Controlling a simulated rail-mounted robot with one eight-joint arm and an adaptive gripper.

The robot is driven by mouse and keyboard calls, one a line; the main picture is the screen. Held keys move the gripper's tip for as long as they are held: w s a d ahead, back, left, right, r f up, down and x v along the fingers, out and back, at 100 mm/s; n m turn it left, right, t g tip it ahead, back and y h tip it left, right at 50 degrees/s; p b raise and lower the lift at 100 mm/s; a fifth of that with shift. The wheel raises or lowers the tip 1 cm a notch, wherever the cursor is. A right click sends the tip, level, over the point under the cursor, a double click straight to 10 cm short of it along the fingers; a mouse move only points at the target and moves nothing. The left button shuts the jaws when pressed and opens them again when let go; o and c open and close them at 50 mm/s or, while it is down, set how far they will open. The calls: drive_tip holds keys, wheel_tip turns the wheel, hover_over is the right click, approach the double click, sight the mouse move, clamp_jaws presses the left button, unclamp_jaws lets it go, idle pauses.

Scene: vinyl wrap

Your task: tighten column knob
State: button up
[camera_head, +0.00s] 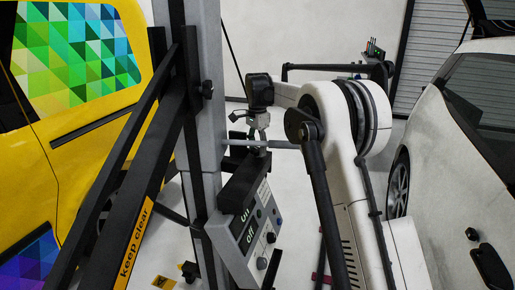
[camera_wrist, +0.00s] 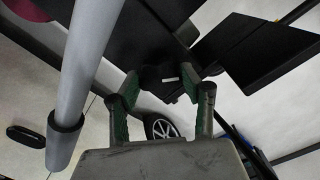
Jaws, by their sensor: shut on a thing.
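My gripper (camera_head: 258,132) hangs below my wrist beside the grey column (camera_head: 211,60), just above the control box. In the wrist view its green-padded fingers (camera_wrist: 160,82) close around a small black knob (camera_wrist: 152,76), with one finger on each side. The knob is mostly hidden by the fingers and the dark parts around it. In the head view I cannot make out the held knob clearly.
A tilted grey control box (camera_head: 238,232) with on/off labels sits below my gripper. A silver rod (camera_wrist: 88,60) passes close to my gripper. A black "keep clear" beam (camera_head: 140,225) slants at left. A yellow vehicle (camera_head: 55,145) and a white one (camera_head: 455,150) flank the space.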

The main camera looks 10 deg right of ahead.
sight(258, 149)
drive_tip(key=m, duration=0.5)
drive_tip(key=shift+m, duration=0.3)
drive_tip(key=m, duration=0.5)
idle(0.4)
drive_tip(key=o, duration=1.1)
drive_tip(key=shift+o, duration=0.2)
wheel_tip(258, 149, up, 12)
drive_tip(key=shift+r, duration=0.1)
